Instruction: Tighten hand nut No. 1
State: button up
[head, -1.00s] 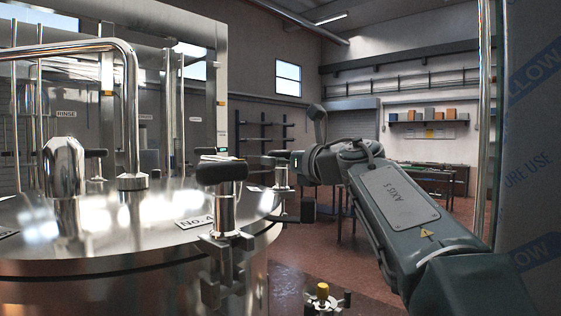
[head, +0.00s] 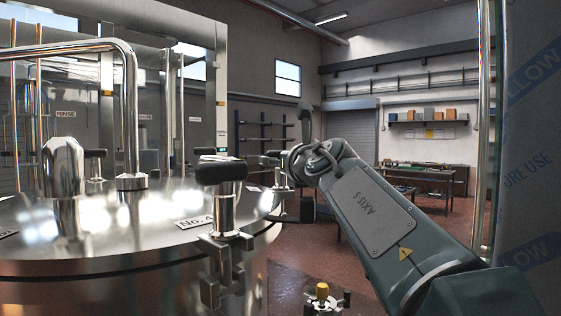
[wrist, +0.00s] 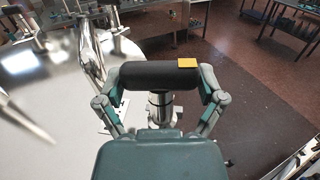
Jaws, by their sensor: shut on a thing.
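In the wrist view, a hand nut with a black crossbar (wrist: 150,75) and a yellow mark on its right part stands on a bright metal stem. My gripper (wrist: 161,74) has its two fingers at the two ends of this crossbar and is shut on it. The nut sits at the rim of the round steel lid (wrist: 50,95). Its number plate cannot be read. In the head view, my gripper (head: 287,166) is small at the lid's far right edge, with the nut mostly hidden there. The nearer hand nut, by the plate No. 4 (head: 194,221), has an upright stem and a black bar (head: 221,172).
A bent steel pipe (head: 128,110) and a domed fitting (head: 63,168) rise from the lid. A film-wrapped panel (head: 530,170) bounds the right side. Workbenches (head: 425,178) stand far behind on open floor.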

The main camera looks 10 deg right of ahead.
jog(key=o, duration=0.8)
jog(key=shift+a, duration=0.1)
jog(key=shift+o, duration=0.2)
jog(key=s+d, duration=0.2)
jog(key=s, duration=0.9)
jog(key=shift+s, duration=0.35)
jog(key=shift+f, duration=0.1)
